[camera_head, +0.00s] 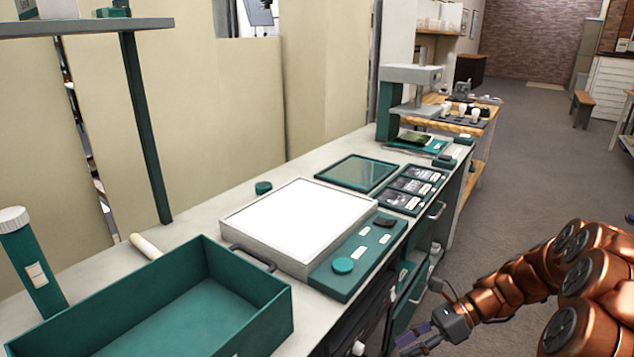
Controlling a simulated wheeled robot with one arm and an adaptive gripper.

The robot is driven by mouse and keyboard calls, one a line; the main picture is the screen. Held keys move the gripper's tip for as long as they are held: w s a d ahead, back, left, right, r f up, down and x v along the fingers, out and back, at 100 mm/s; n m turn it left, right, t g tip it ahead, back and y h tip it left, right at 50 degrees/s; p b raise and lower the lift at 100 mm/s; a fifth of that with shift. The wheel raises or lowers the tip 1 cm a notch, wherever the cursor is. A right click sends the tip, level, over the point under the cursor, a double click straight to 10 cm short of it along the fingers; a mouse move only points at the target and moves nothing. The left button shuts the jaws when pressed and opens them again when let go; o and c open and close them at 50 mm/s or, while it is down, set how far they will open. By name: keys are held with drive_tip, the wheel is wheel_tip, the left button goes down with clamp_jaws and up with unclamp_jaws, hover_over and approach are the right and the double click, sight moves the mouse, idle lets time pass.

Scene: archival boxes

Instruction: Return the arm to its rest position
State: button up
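My arm comes in from the lower right as copper-coloured segments with dark joint caps. My gripper (422,339) is at its lower left end, near the bottom of the picture. It is out over the floor side, in front of the counter's drawer fronts. The fingers are small and partly cut by the bottom edge, so I cannot tell whether they are open or shut. I see no object clearly held in it.
The counter (210,212) bears an open green box (262,318), a white light panel (300,220) with a green control strip (357,262), a dark green tray (357,172) and photo frames (412,188). Grey floor (540,150) lies open at the right, with a bench (582,106) further back.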

drive_tip(key=s+a+r+n+g+h+p, duration=0.1)
drive_tip(key=s+a+r+n+h+p, duration=0.35)
drive_tip(key=r, duration=0.75)
drive_tip(key=s+d+r+n+t+h+p, duration=0.1)
drive_tip(key=s+d+r+n+h+p, duration=0.2)
drive_tip(key=s+r+n+h+p, duration=0.4)
drive_tip(key=shift+s+r+n+t+p, duration=0.4)
drive_tip(key=shift+s+r+n+p, duration=4.15)
drive_tip(key=shift+s+r, duration=2.45)
drive_tip(key=shift+s+d+f+m+h, duration=0.1)
drive_tip(key=shift+s+f+m+h, duration=0.2)
drive_tip(key=shift+s+f, duration=0.45)
